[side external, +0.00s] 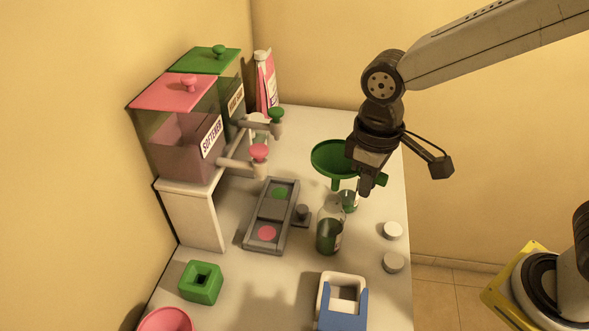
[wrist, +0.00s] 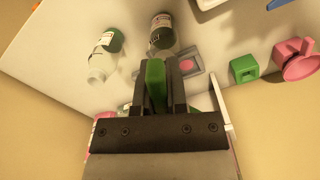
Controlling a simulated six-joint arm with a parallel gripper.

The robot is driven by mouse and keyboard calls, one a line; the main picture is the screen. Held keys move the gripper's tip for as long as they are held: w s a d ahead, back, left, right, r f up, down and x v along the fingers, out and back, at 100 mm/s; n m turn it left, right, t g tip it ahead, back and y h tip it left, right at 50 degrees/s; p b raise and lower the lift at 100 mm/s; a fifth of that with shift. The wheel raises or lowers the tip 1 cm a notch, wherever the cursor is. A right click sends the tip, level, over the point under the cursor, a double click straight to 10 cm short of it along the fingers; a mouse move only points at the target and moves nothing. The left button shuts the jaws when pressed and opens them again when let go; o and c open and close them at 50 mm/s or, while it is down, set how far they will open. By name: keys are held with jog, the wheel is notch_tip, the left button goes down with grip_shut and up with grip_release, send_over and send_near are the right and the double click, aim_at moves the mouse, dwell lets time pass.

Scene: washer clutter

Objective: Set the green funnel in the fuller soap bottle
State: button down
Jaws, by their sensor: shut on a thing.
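The green funnel (side external: 333,158) is held upright in the air by my gripper (side external: 368,188), which is shut on its green handle; the handle also shows between the fingers in the wrist view (wrist: 156,84). Two clear soap bottles with green liquid stand on the table. The nearer bottle (side external: 329,232) has liquid in its lower part and shows in the wrist view (wrist: 161,34). The farther bottle (side external: 349,200) is partly hidden below the funnel and shows at left in the wrist view (wrist: 102,58). I cannot clearly compare their levels. The funnel's spout end is hard to make out.
Left of the bottles lies a grey tray (side external: 248,243) with green and pink discs.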

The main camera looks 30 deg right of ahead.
jog(key=shift+f, duration=2.6)
jog(key=c, duration=0.6)
grip_release()
